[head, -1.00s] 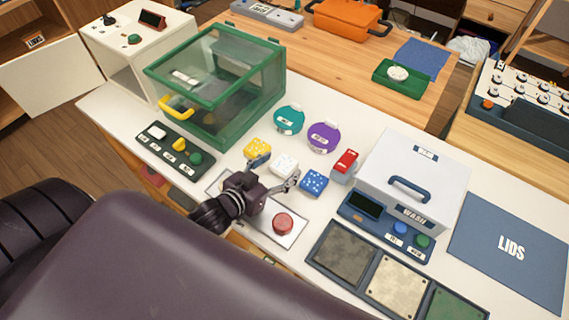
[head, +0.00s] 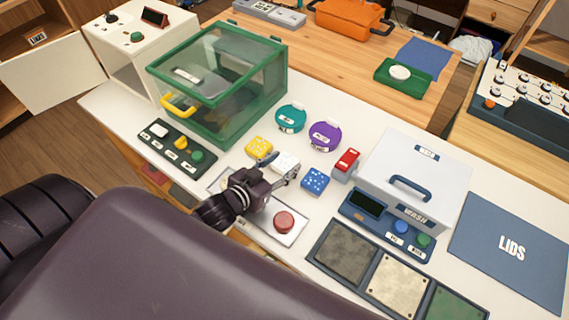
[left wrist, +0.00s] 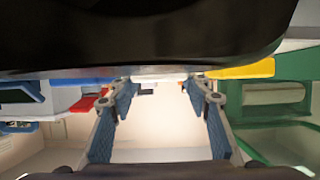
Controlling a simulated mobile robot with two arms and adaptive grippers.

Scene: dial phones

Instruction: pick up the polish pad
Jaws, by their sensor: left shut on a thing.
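Three small speckled pads sit in a row on the white counter: a yellow one (head: 259,146), a white one (head: 288,161) and a blue one (head: 315,180). Which of them is the polish pad is not marked. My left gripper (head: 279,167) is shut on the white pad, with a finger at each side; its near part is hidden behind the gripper. In the left wrist view, a thin white edge of the pad (left wrist: 160,77) shows between the two blue-lined fingers (left wrist: 162,103). I cannot tell whether the pad is off the counter. My right gripper is not in view.
A metal tray with a red knob (head: 284,222) lies close below the gripper. A green glass-sided box (head: 262,110) stands to the left. Teal (head: 291,118) and purple (head: 324,136) round items lie behind. A red block (head: 346,163) and white wash box (head: 415,165) stand right.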

